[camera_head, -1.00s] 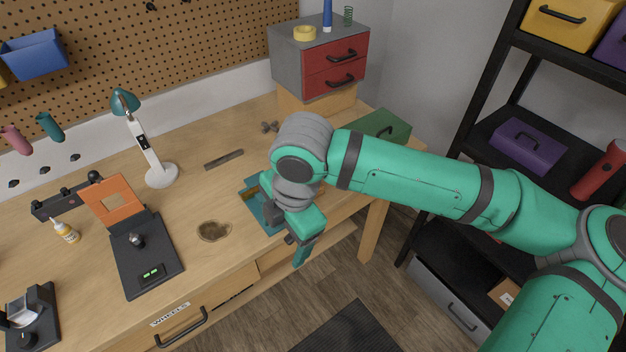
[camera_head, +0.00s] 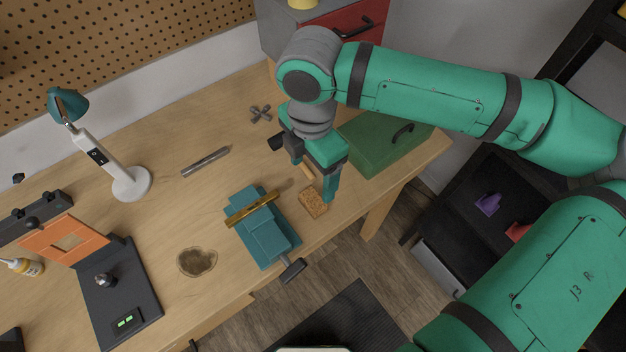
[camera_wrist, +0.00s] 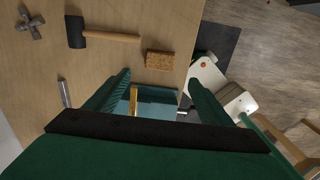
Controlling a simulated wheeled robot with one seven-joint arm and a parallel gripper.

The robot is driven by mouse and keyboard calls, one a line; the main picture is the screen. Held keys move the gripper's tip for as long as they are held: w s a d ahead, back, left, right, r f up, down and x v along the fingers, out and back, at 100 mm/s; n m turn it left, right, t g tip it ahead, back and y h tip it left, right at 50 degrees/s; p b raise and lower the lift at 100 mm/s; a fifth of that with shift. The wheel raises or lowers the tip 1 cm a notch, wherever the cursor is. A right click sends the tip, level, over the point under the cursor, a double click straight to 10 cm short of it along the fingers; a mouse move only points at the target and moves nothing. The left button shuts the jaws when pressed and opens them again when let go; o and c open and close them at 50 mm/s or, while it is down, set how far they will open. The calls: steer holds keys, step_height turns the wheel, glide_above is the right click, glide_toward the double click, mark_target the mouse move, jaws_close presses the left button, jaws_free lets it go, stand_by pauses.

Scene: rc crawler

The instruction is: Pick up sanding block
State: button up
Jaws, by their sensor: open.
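The sanding block, a small speckled tan-brown block (camera_head: 313,203), lies flat on the wooden bench near its front edge, between the teal vise and the green box. In the wrist view the block (camera_wrist: 159,60) shows just beyond my fingertips, roughly centred between them. My gripper (camera_head: 318,178) is above the bench beside the block, fingers pointing down, and partly overlaps it in the head view. In the wrist view my gripper (camera_wrist: 159,80) has its fingers wide apart with nothing held between them.
The teal vise (camera_head: 277,246) with a brass bar (camera_head: 252,209) stands left of the block. A mallet (camera_wrist: 108,36) lies close behind it. The green toolbox (camera_head: 370,150) stands to the right. A metal bar (camera_head: 205,162) and a dark stain (camera_head: 197,262) are farther left.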

glide_above(313, 199)
step_height(313, 199, down, 4)
steer(key=shift+w+a+f, duration=0.1)
steer(key=shift+a+f, duration=0.05)
steer(key=shift+f, duration=3.1)
steer(key=c, duration=1.1)
